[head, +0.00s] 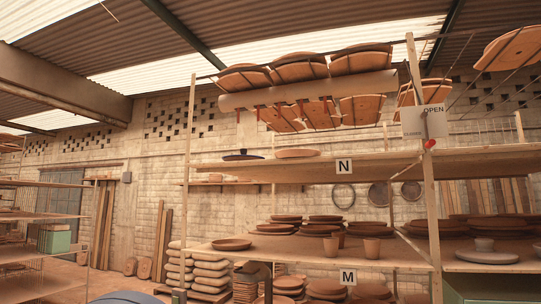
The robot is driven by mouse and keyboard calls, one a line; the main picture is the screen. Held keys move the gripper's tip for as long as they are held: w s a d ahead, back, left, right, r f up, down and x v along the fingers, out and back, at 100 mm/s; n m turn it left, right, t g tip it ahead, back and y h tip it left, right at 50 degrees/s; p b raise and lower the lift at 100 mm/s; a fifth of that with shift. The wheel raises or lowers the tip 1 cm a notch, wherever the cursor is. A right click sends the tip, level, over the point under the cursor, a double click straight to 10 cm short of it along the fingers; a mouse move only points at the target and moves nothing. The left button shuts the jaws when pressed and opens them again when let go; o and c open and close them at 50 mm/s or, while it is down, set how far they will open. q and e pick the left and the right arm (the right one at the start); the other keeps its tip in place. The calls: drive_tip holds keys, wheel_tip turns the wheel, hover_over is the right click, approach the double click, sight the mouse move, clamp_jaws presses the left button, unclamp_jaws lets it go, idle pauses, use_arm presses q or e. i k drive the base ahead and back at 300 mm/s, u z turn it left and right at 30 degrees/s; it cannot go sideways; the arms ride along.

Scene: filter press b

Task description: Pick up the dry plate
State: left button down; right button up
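Several plates are in view, and I cannot tell which one is the dry plate. A single brown plate (231,244) lies near the front left of the shelf marked M (310,255). On the higher shelf marked N (300,170) lie a dark plate (242,156) and a lighter terracotta plate (297,153), side by side and apart. Neither of my grippers can be made out in the head view.
Wooden posts (424,130) frame the rack. A sign reading OPEN (424,121) hangs on the right post. Stacked sacks (210,273) stand left of the rack, with another rack (45,230) farther left.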

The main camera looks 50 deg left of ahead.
sight(286, 153)
drive_tip(key=u, duration=0.65)
drive_tip(key=i, duration=0.55)
drive_tip(key=u, duration=0.9)
drive_tip(key=i, duration=0.7)
drive_tip(key=u, duration=0.15)
